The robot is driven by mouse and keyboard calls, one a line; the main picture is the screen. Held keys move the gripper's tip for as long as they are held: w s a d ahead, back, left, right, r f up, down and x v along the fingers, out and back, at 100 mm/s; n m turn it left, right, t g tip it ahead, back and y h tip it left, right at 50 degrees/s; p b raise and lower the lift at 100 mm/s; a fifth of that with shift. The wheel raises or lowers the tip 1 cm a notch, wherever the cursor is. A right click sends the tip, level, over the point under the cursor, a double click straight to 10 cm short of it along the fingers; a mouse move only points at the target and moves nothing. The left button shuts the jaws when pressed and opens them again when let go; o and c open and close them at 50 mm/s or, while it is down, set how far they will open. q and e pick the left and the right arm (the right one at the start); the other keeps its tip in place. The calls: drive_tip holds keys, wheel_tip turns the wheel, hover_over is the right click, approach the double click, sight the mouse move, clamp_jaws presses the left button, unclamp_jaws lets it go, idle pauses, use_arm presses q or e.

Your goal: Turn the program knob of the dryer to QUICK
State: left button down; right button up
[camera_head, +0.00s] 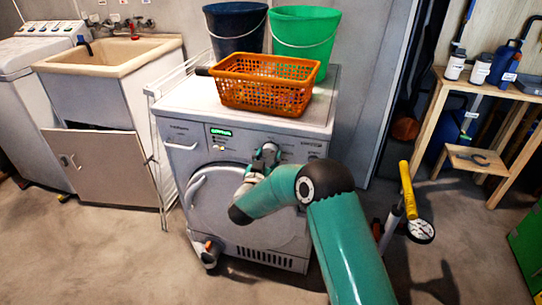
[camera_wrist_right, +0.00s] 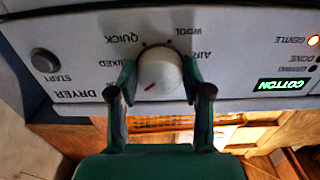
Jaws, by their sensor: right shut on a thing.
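The white dryer (camera_head: 185,140) stands in the middle of the head view, its control panel facing me. Its round white program knob (camera_wrist_right: 160,72) shows in the right wrist view, where the panel appears upside down. My right gripper (camera_wrist_right: 158,75) is shut on the knob, one finger on each side; it also shows at the panel in the head view (camera_head: 268,154). A red mark on the knob lies toward its lower left in the wrist view. The QUICK label (camera_wrist_right: 121,38) is up and left of the knob. The display (camera_wrist_right: 282,85) reads COTTON. My left gripper is not in view.
An orange basket (camera_head: 232,92), a dark bucket (camera_head: 235,30) and a green bucket (camera_head: 303,40) stand on the dryer. A folded white rack (camera_head: 156,130) is at its left. A yellow-handled pump with gauge (camera_head: 409,190) stands right of my arm. A START button (camera_wrist_right: 45,60) is on the panel.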

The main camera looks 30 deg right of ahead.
drive_tip(key=shift+d+r, duration=0.1)
drive_tip(key=shift+d, duration=0.2)
drive_tip(key=shift+w+a, duration=0.1)
drive_tip(key=shift+a, duration=0.15)
drive_tip(key=shift+a, duration=0.1)
drive_tip(key=shift+a+f+m+b, duration=0.1)
drive_tip(key=shift+f+m+b, duration=0.1)
drive_tip(key=shift+m+b, duration=0.45)
drive_tip(key=shift+b, duration=0.3)
drive_tip(key=m+b, duration=0.8)
drive_tip(key=b, duration=0.2)
drive_tip(key=shift+f, duration=0.15)
drive_tip(key=m+b, duration=0.6)
drive_tip(key=shift+m+b, duration=2.3)
drive_tip(key=shift+m, duration=0.05)
